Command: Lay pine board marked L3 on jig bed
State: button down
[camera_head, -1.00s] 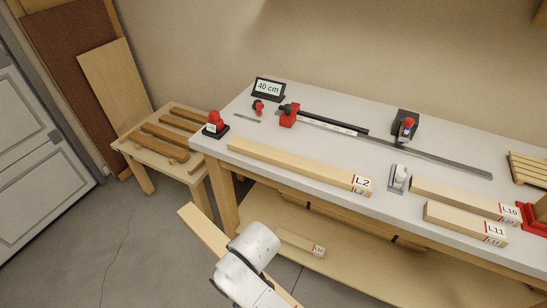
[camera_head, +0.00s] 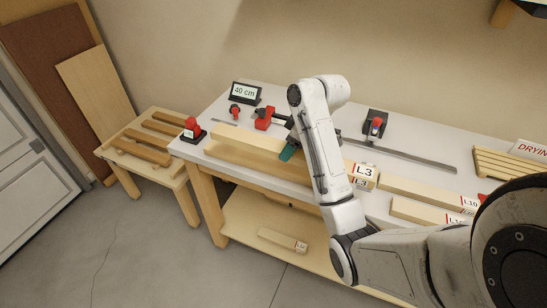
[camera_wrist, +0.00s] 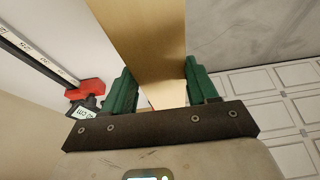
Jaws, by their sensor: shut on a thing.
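The pine board marked L3 (camera_head: 250,154) is held level over the front left of the grey bench top (camera_head: 399,143); its label faces front at its right end. My gripper (camera_head: 289,150) has green fingers and is shut on the board near its middle. In the wrist view the board (camera_wrist: 142,40) runs between the two green fingers of my gripper (camera_wrist: 158,88). Whether it touches the surface below is unclear. Another pale board shows partly behind it, mostly hidden. I cannot tell for sure which surface is the jig bed; a low wooden stand (camera_head: 172,176) with dark slats is at left.
A 40 cm sign (camera_head: 246,93), a red clamp piece (camera_head: 265,119) and a red-and-black block (camera_head: 193,131) stand near the board's left end. Board L10 (camera_head: 425,193) and another board lie to the right. My arm hides the bench middle. A board lies on the lower shelf.

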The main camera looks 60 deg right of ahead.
jog(key=shift+d+b, duration=0.3)
jog(key=shift+d, duration=0.1)
jog(key=w+d+f+b, duration=0.3)
jog(key=w+d+f, duration=0.1)
jog(key=w+d+f+b, duration=0.3)
jog(key=w+d+f, duration=0.1)
jog(key=d, duration=0.1)
jog(key=shift+w, duration=0.2)
jog(key=shift+w+d+f, duration=0.35)
jog(key=shift+d+f, duration=0.05)
jog(key=shift+f, duration=1.85)
jog(key=shift+f, duration=0.15)
jog(key=c, duration=0.6)
grip_release()
